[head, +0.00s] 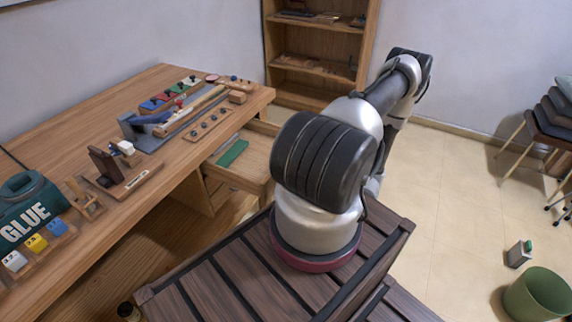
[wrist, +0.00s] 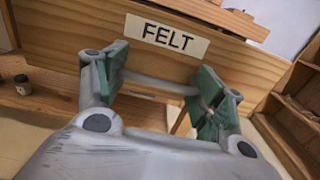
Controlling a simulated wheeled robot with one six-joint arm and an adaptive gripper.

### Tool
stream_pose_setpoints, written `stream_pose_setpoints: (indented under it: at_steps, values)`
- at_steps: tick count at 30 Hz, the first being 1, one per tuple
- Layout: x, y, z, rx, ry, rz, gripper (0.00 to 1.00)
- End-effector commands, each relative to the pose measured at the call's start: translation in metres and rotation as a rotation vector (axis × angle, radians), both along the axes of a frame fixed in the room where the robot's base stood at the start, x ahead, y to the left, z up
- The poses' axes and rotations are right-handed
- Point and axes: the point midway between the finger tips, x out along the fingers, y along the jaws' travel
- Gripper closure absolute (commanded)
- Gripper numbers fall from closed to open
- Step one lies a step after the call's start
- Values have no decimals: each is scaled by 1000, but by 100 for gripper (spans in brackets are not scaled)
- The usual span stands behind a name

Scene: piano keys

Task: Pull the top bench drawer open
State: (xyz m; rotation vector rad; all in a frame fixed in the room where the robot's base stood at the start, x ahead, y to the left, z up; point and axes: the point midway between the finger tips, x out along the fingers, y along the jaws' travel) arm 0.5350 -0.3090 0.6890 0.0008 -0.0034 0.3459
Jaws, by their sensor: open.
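The top bench drawer (head: 251,162) stands pulled out from under the bench top in the head view, with a green piece (head: 232,153) lying inside. Its wooden front (wrist: 240,62) carries a FELT label (wrist: 166,37) in the wrist view. My gripper (wrist: 157,84) is open just in front of it, with green pads on both fingers. A pale bar handle (wrist: 155,83) runs across between the pads; I cannot tell whether either pad touches it. In the head view my arm hides the gripper and part of the drawer front.
The wooden bench (head: 140,90) holds a green GLUE case (head: 32,208), coloured blocks and tools. A shelf unit (head: 318,72) stands behind. The floor (head: 450,190) between is clear.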

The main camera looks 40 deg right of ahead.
Motion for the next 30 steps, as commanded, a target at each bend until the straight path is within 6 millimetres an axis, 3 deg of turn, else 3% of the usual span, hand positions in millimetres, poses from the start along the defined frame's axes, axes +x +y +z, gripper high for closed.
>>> stream_pose_setpoints:
  at_steps: [3,9,23,30]
  values:
    - [-25,-8,-2,-4,5,0,12]
    - [-50,-17,-2,-4,4,2,11]
    - [-57,-19,-2,-3,4,4,8]
    - [-74,-27,-2,-4,4,2,9]
